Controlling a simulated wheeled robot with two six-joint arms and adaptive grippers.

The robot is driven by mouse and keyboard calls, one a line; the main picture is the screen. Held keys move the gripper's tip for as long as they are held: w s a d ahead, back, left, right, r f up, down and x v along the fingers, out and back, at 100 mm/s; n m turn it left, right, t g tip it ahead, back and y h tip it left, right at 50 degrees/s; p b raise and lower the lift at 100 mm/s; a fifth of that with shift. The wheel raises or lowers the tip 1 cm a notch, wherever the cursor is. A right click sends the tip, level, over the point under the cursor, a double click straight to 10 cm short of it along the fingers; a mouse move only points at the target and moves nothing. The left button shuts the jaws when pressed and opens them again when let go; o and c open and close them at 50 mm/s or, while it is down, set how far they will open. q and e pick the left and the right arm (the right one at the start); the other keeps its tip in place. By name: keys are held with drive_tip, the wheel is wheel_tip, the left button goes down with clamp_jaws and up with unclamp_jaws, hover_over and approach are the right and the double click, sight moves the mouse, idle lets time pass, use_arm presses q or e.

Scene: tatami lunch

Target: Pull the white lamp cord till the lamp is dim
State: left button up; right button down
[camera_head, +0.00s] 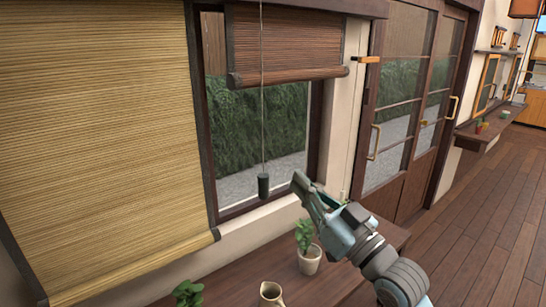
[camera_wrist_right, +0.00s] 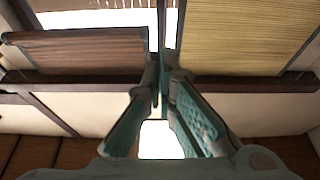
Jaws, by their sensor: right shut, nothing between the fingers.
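My right gripper (camera_head: 303,188) is shut and empty in front of the window, to the right of a dark green cord pull (camera_head: 263,186). That pull hangs on a thin grey cord (camera_head: 263,110) by the rolled-up brown blind; the gripper looks apart from it. In the right wrist view the fingers of my right gripper (camera_wrist_right: 164,75) reach up toward the blinds, with nothing held between them. I cannot make out a white lamp cord for certain in either view. No lamp that I can tell is dim or bright shows clearly. My left gripper is out of view.
A wooden ledge (camera_head: 236,283) below the window bears a potted plant (camera_head: 309,261), another plant (camera_head: 187,293) and a cream jug (camera_head: 271,293). A tan blind (camera_head: 100,130) hangs at left. Sliding doors (camera_head: 408,100) stand at right, with open wooden floor (camera_head: 480,240) beyond.

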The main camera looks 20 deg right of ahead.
wheel_tip(320, 180, up, 3)
drive_tip(key=p, duration=0.1)
hover_over(268, 184)
drive_tip(key=s, duration=0.2)
drive_tip(key=f, duration=0.2)
drive_tip(key=d+f, duration=0.1)
drive_tip(key=shift+w+f, duration=0.35)
drive_tip(key=shift+f, duration=0.05)
drive_tip(key=shift+a, duration=0.15)
wheel_tip(268, 184, down, 4)
drive_tip(key=b, duration=0.4)
drive_tip(key=shift+f, duration=0.1)
drive_tip(key=shift+s, duration=0.1)
